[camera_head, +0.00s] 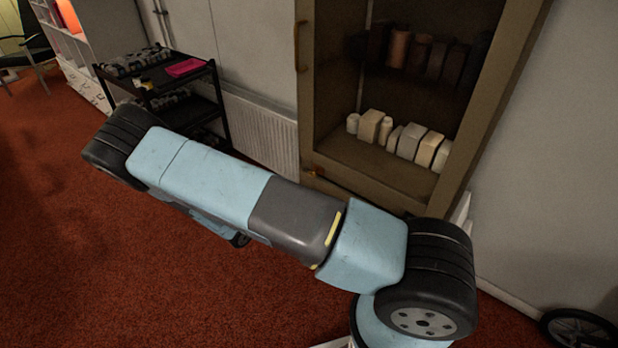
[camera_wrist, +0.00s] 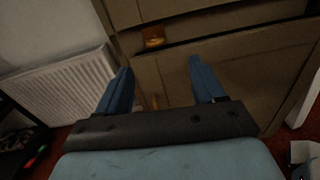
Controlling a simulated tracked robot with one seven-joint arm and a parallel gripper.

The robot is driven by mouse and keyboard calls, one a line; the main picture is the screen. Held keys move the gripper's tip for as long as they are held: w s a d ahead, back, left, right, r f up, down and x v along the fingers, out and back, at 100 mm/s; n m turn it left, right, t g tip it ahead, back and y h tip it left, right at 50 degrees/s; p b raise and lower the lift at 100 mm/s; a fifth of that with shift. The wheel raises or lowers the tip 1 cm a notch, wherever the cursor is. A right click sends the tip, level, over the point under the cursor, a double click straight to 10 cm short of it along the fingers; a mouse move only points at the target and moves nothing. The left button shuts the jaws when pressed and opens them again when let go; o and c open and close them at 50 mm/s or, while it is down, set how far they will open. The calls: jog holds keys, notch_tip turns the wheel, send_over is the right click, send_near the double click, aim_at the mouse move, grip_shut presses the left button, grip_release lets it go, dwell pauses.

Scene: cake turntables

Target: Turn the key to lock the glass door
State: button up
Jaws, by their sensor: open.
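The glass door (camera_head: 306,100) is the brown-framed front of a tall cabinet, and it looks closed in the head view. A small brass-orange piece (camera_head: 314,172), perhaps the key in its lock, sits low on the left of the frame. In the wrist view a brass-orange piece (camera_wrist: 153,36) shows on the cabinet front, beyond the fingertips. My gripper (camera_wrist: 160,66) is open, with two blue fingers apart and nothing between them. It faces the lower cabinet front. The gripper is not visible in the head view. The key's exact shape and turn are too small to tell.
White and brown containers (camera_head: 400,140) stand on the shelves behind the glass. A radiator (camera_head: 262,130) is on the wall to the left of the cabinet. A black cart (camera_head: 180,95) with a pink tray stands farther left. Open red carpet (camera_head: 60,230) lies at the left.

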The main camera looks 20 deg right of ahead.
jog(key=f+n+t, duration=0.1)
jog(key=f, duration=0.1)
send_near(314, 172)
jog(key=x, duration=0.7)
jog(key=shift+w+d+f, duration=0.25)
jog(key=shift+w+f, duration=0.05)
jog(key=shift+w, duration=0.05)
jog(key=c, duration=1.1)
